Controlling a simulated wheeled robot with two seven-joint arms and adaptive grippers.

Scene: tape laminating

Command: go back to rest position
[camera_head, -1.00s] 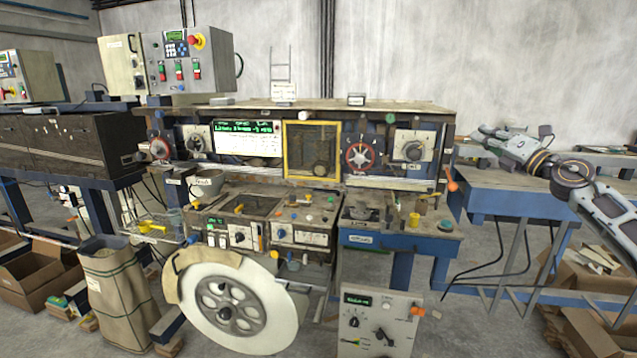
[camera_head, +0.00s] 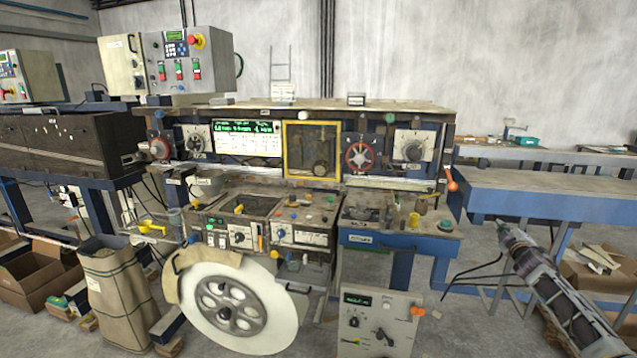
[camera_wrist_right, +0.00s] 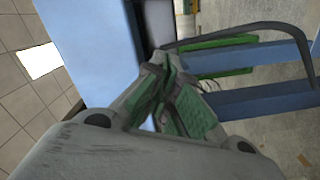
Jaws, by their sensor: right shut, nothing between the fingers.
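My right gripper (camera_head: 506,230) is at the lower right of the head view, in front of the blue side table (camera_head: 560,195). Its arm comes up from the bottom right corner and points up and to the left. In the right wrist view my right gripper (camera_wrist_right: 167,72) shows its green-padded fingers brought together, with nothing held. My left gripper is in neither view. The laminating machine (camera_head: 290,112) stands in the middle of the head view, apart from the gripper.
A white tape wheel (camera_head: 228,345) hangs at the machine's front. A grey control box (camera_head: 375,315) stands on the floor right of it. A sack (camera_head: 116,305) and cardboard boxes (camera_head: 40,285) are at the lower left. Blue beams (camera_wrist_right: 250,103) lie near the gripper in the wrist view.

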